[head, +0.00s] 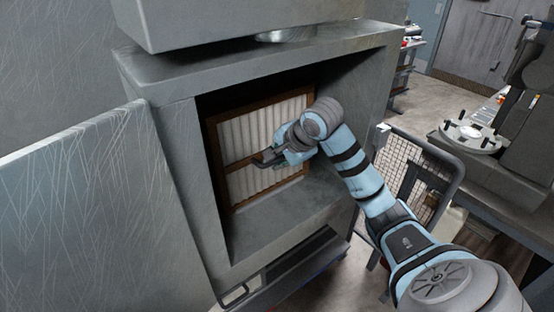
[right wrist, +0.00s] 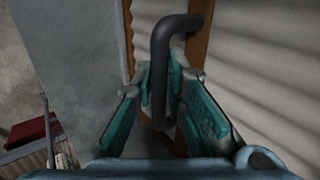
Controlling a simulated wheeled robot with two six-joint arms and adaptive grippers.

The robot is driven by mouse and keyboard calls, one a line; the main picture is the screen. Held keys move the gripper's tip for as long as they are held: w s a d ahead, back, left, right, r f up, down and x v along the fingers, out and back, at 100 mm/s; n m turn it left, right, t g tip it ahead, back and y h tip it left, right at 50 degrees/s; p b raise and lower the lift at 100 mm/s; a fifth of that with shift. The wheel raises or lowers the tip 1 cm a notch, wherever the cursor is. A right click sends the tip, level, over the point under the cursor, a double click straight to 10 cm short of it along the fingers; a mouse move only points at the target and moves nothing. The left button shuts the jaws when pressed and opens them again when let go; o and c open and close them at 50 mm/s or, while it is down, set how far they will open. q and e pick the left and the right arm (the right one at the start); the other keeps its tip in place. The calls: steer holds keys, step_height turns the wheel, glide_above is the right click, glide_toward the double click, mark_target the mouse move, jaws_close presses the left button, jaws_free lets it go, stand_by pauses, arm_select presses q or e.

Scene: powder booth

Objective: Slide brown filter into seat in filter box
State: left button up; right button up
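The brown filter (head: 251,184), a brown frame around white pleats, stands upright inside the grey filter box (head: 168,125). A dark bent handle projects from its middle crossbar; it shows large in the right wrist view (right wrist: 162,65). My right gripper (head: 267,158) reaches into the box opening at this handle. In the right wrist view its two teal-padded fingers (right wrist: 165,85) close in on both sides of the handle and appear shut on it. My arm hides the filter's right middle part. Whether the filter is fully against its seat cannot be told. My left gripper is not in view.
The box's door (head: 80,205) stands wide open at the left. The box's side walls and floor (head: 275,230) surround the filter closely. A mesh cart (head: 410,175) and a bench with a round fixture (head: 470,137) stand at the right.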

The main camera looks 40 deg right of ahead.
steer(key=shift+o, duration=1.6)
steer(key=shift+s, duration=0.1)
steer(key=v, duration=1.2)
